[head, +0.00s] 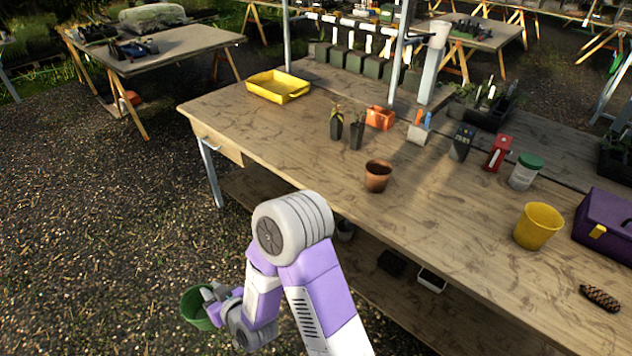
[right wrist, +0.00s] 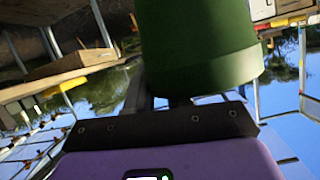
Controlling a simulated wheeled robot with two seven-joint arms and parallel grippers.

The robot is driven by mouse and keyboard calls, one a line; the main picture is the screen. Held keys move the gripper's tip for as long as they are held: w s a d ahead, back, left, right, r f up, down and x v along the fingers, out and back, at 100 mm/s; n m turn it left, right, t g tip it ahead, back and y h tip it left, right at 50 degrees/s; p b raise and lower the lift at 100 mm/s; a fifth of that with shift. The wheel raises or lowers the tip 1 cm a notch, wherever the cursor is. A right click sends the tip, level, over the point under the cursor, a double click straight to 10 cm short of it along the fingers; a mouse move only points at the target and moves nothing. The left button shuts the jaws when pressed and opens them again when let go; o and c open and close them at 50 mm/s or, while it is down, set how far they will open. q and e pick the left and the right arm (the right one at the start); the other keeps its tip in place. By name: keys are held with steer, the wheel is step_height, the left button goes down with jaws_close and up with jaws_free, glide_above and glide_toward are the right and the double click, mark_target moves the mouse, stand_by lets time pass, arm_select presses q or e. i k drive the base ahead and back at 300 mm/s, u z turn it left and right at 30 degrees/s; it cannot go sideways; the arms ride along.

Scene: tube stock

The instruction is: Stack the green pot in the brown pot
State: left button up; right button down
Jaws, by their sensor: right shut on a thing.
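The green pot (head: 194,308) is in my right gripper (head: 213,297), out over the gravel to the left of the workbench's front edge and clear of the bench. In the right wrist view the green pot (right wrist: 198,45) fills the top middle, held between the fingers, which it mostly hides. The brown pot (head: 377,176) stands upright on the workbench near its front edge, apart from the green pot. Its rim is open at the top. My left gripper is not in view.
The wooden workbench (head: 290,140) is clear around the brown pot. A yellow tray (head: 278,87), black pots, an orange container (head: 380,117), a jar with a green lid (head: 525,172), a yellow bucket (head: 538,226) and a purple box (head: 606,224) stand on it.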

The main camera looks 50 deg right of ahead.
mark_target(377, 180)
steer(key=u, duration=0.1)
steer(key=i, duration=1)
steer(key=z, duration=2.6)
